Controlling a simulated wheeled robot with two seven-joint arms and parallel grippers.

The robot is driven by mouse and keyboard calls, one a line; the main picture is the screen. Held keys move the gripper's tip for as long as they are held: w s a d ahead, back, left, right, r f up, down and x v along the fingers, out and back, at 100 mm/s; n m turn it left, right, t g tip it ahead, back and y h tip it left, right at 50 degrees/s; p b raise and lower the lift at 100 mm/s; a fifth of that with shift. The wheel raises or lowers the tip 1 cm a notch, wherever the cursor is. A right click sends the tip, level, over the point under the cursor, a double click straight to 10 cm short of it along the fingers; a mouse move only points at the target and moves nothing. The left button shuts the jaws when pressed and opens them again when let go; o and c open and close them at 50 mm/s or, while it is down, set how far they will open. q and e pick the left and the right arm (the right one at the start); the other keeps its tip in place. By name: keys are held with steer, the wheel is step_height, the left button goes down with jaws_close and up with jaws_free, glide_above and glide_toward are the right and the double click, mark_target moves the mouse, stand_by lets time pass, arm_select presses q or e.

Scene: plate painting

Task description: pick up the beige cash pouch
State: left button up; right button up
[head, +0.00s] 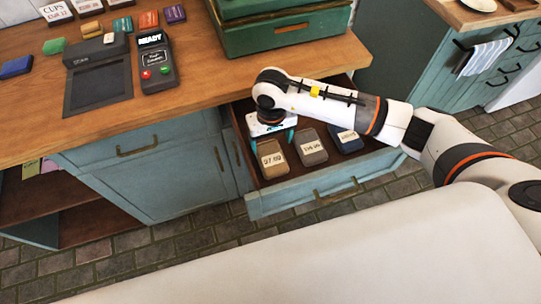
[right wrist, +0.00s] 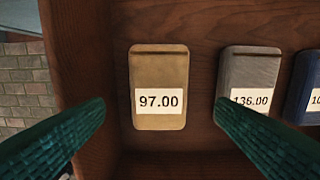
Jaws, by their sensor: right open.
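The beige cash pouch (head: 271,159) lies flat in the open drawer, at the left end of a row of pouches. In the right wrist view the beige pouch (right wrist: 159,88) carries a white label reading 97.00. My right gripper (head: 272,143) is over the drawer with its fingers pointing down. Its teal fingers (right wrist: 160,128) are spread wide and empty, one on each side of the beige pouch and apart from it. My left gripper is in neither view.
A grey pouch (head: 312,147) and a dark blue pouch (head: 345,138) lie to the right. The drawer's front (head: 315,192) and left wall stand close by. A green box (head: 275,30), a card terminal (head: 156,62) and a dark till device (head: 98,77) are on the counter above.

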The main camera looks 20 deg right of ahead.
mark_target(271, 156)
step_height(271, 156, down, 3)
steer(key=shift+r, duration=0.2)
step_height(271, 156, down, 4)
steer(key=shift+s+a+f+p, duration=0.1)
steer(key=shift+f+p, duration=0.05)
steer(key=shift+p, duration=0.75)
steer(key=shift+f, duration=0.45)
steer(key=c, duration=0.9)
